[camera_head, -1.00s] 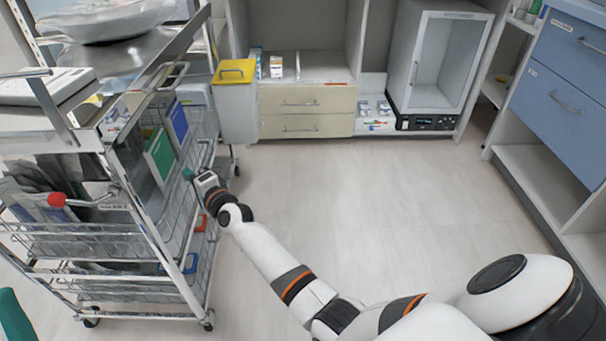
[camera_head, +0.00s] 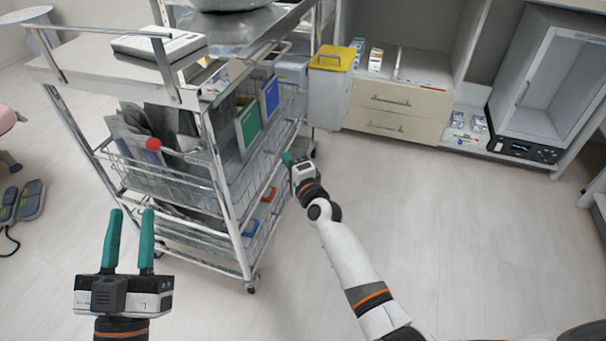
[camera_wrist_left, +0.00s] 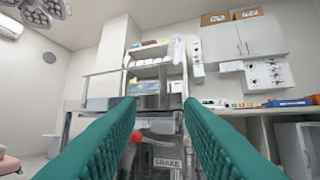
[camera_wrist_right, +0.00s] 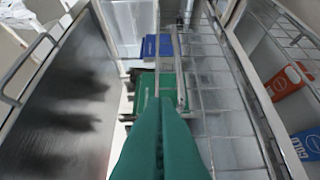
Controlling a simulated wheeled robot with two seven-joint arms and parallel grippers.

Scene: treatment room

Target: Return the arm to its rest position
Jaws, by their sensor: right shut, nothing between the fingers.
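My right arm reaches in from the lower right in the head view. Its gripper (camera_head: 288,158) is beside the right side of the wire-basket cart (camera_head: 228,200), at basket height. In the right wrist view its green fingers (camera_wrist_right: 160,130) are pressed together with nothing between them, facing the cart's wire baskets and a green box (camera_wrist_right: 150,88). I cannot tell whether the fingers touch the cart. My left gripper (camera_head: 132,215) is at the lower left of the head view, in front of the cart. Its two fingers are apart and empty, also in the left wrist view (camera_wrist_left: 160,125).
The steel cart carries a flat white device (camera_head: 160,44) and a bowl on top. A yellow-lidded bin (camera_head: 331,90) stands behind it, next to drawers (camera_head: 390,110). A foot pedal (camera_head: 22,203) lies on the floor at left. Floor right of my right arm is clear.

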